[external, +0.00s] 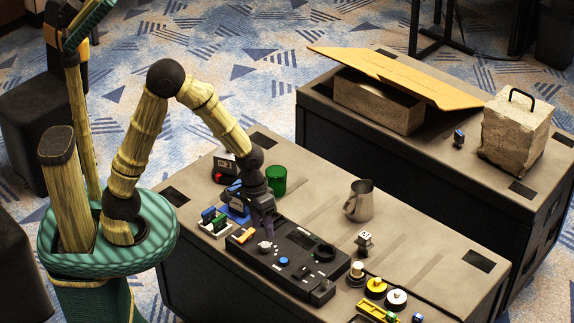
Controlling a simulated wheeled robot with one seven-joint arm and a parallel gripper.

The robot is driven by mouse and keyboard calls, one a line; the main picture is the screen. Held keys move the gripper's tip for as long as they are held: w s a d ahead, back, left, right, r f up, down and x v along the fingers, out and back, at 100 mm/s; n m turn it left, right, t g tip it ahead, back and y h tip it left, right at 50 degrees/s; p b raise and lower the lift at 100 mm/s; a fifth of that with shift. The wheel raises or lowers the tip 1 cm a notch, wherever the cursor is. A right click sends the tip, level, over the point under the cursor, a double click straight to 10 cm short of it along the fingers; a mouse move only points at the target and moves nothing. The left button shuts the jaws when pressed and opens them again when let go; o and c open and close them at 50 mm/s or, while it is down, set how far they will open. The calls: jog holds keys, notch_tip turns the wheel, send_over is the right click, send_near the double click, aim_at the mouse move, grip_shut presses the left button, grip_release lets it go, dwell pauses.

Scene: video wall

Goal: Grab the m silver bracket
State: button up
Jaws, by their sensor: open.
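A small silver piece with dark holes (364,243) stands on the near table, right of the black control panel. It may be the silver bracket, but it is too small to be sure. My gripper (266,232) points down over the left part of the black control panel (310,278), well to the left of that piece. It is open, and I see nothing held between its fingers. A small whitish part (266,247) shows on the panel just under the fingertips. I cannot tell whether the fingers touch it.
A metal pitcher (358,202) and a green cup (276,180) stand behind the panel. A blue item (236,208) is close left of my gripper. Yellow and white round parts (376,287) crowd the front right. The far table holds an open box (375,105) and a stone block (514,132).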

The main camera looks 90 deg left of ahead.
aim_at(368, 235)
jog(key=w+a+f+n+h+b, duration=0.1)
jog(key=w+f+n+h+b, duration=0.1)
jog(key=w+f+n, duration=0.1)
jog(key=w+a+f+n+t+h+b, duration=0.1)
jog(key=w+a+f+n+h+b, duration=0.1)
jog(key=w+f+n, duration=0.2)
jog(key=w+a+f+n+t+h+b, duration=0.1)
jog(key=w+a+f+n+b, duration=0.1)
jog(key=w, duration=0.4)
jog(key=shift+w+a+f+n+h+b, duration=0.1)
jog(key=shift+w+f+n+h+b, duration=0.15)
jog(key=shift+f+n, duration=0.25)
jog(key=shift+w+f+n+h+b, duration=0.15)
jog(key=shift+f+n+b, duration=0.15)
jog(key=shift+n, duration=0.2)
jog(key=w+a+n+t+h+b, duration=0.1)
jog(key=w+a+n+t+b, duration=0.1)
jog(key=a, duration=0.5)
jog(key=w+a+n+t+h+b, duration=0.1)
jog(key=w+a+n+t+b, duration=0.1)
jog(key=w+a+n+t, duration=0.2)
jog(key=a+n, duration=0.3)
jog(key=a, duration=0.1)
jog(key=shift+w+r+n+t+h, duration=0.3)
jog(key=shift+w+t+h, duration=0.1)
jog(key=b+x, duration=0.1)
jog(key=x, duration=1.1)
jog(key=shift+f, duration=0.2)
